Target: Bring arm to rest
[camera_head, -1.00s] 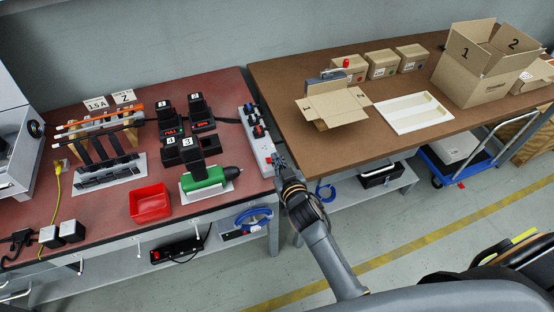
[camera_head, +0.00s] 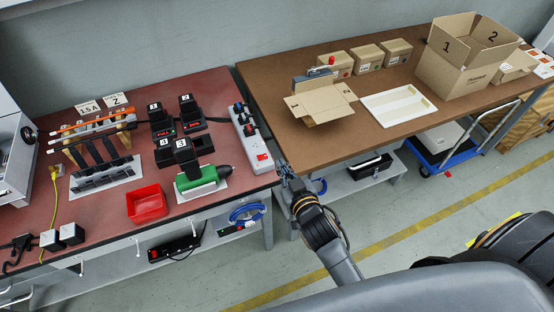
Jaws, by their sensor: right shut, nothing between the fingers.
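My right gripper (camera_head: 286,172) is in the middle of the head view, at the end of my dark arm that comes up from the bottom. It is shut and empty, in front of the gap between the red-topped bench (camera_head: 100,218) and the brown table (camera_head: 300,152). It shows apart from the green screwdriver (camera_head: 200,180), which lies on a white plate on the red bench. My left gripper is not in the view.
A power strip (camera_head: 250,140) lies along the red bench's right edge, close to my gripper. A red bin (camera_head: 146,203) and battery chargers (camera_head: 168,133) stand on that bench. An open carton (camera_head: 318,105), white tray (camera_head: 385,112) and large box (camera_head: 450,75) are on the brown table.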

